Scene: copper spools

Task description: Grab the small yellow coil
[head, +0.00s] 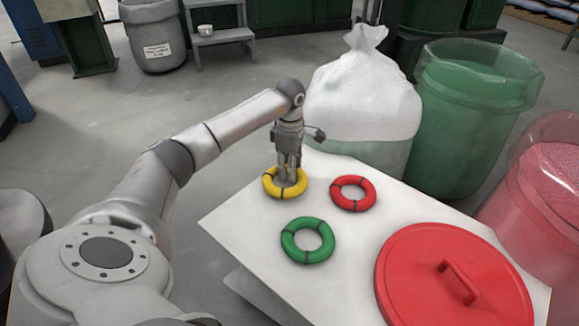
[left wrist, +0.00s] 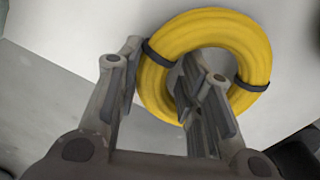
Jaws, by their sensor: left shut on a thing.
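The small yellow coil (head: 271,186) lies near the far left edge of the white table, with dark bands around its ring. My left gripper (head: 288,178) points down at it from above. In the left wrist view the yellow coil (left wrist: 215,27) fills the upper right. There my left gripper (left wrist: 165,72) has one finger outside the ring and the other inside its hole, shut on the near left part of the ring. My right gripper is not in view.
A red coil (head: 353,207) lies to the right and a green coil (head: 287,245) nearer on the white table (head: 340,285). A red round lid (head: 420,245) covers the table's right part. A white bag (head: 365,95), a green bin (head: 465,130) and a red bin (head: 545,215) stand behind and beside the table.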

